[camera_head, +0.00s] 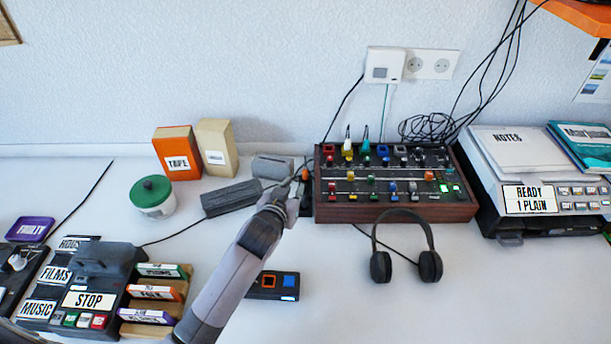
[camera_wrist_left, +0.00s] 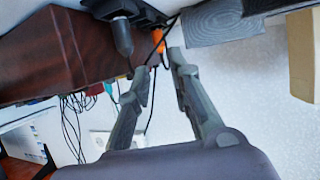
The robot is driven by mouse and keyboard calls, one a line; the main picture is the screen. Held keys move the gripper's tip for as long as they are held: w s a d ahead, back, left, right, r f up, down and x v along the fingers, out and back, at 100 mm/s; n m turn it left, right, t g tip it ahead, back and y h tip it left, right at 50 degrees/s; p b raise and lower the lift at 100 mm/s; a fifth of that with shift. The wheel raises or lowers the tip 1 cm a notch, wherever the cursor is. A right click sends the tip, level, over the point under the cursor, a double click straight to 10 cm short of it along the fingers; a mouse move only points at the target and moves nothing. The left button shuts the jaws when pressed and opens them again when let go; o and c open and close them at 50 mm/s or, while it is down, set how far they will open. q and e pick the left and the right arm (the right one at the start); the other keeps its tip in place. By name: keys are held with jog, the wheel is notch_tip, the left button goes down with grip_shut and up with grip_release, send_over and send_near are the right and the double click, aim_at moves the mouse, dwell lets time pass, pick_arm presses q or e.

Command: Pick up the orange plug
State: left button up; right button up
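The orange plug (camera_head: 304,174) shows as a small orange spot at the left end of the wood-sided mixer, just beyond my left gripper (camera_head: 297,186). In the left wrist view the orange plug (camera_wrist_left: 157,40) is by the black socket block (camera_wrist_left: 143,12), with a dark cable near it. My left gripper (camera_wrist_left: 159,62) is open there, its two fingers apart. The plug lies just past the fingertips, roughly in line with the gap, and appears not to be held. A dark plug (camera_wrist_left: 122,36) stands beside it. My right gripper is not in view.
The mixer (camera_head: 385,213) stands right beside the gripper. A grey box (camera_head: 272,167) and a dark grey block (camera_head: 231,198) lie to the left. Headphones (camera_head: 406,222) and a small black button box (camera_head: 273,297) lie in front. The table's front right is clear.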

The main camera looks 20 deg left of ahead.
aim_at(304, 172)
pick_arm(q)
jog(key=x, duration=0.4)
jog(key=shift+w, duration=0.1)
jog(key=shift+r+x, duration=0.2)
jog(key=shift+x, duration=1.1)
jog(key=shift+r+x, duration=0.15)
jog(key=shift+x, duration=1.15)
jog(key=shift+w, duration=0.1)
grip_shut()
